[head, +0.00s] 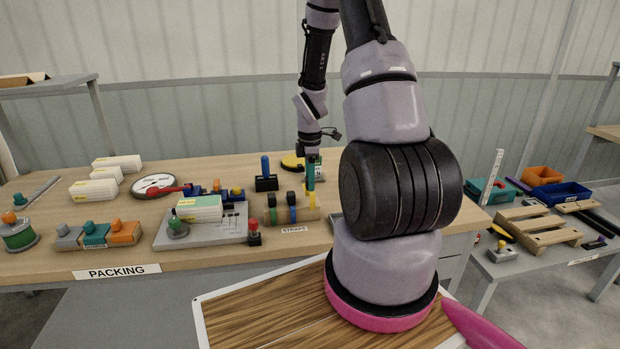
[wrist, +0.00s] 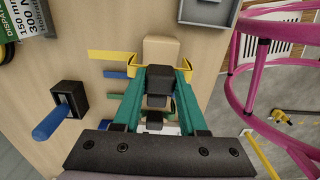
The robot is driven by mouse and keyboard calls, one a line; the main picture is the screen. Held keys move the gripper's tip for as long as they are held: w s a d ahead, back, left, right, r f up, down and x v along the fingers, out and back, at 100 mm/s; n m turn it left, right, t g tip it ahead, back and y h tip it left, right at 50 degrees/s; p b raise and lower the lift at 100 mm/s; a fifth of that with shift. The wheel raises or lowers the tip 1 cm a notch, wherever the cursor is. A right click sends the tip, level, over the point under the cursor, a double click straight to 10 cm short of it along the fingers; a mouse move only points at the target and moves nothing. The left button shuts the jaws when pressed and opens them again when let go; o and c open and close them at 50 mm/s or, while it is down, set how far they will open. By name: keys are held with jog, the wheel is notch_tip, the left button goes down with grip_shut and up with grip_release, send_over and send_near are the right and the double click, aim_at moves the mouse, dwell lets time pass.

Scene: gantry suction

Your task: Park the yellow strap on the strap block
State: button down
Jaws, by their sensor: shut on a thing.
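My gripper (head: 311,182) is over the right end of the strap block (head: 306,214) on the bench. Its green fingers, also in the wrist view (wrist: 158,100), are shut on the black top piece of the yellow strap (wrist: 119,56). The yellow strap's ends show on both sides of the tan block (wrist: 161,47) in the wrist view. In the head view the yellow strap (head: 314,214) shows low at the block's right end, under my gripper. Whether it rests on the block is unclear. Blue and green straps stand on the block to its left.
A blue handle in a black holder (head: 266,183) stands close to the left. A red-knobbed post (head: 254,234) and a grey fixture (head: 205,229) are further left. A yellow disc (head: 291,161) lies behind. A pink tubular frame (wrist: 238,95) is right of my gripper in the wrist view.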

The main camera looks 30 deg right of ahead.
jog(key=shift+f, duration=2.3)
jog(key=shift+c, duration=1.9)
grip_release()
jog(key=shift+r, duration=0.1)
notch_tip(320, 180, up, 11)
jog(key=shift+f, duration=0.15)
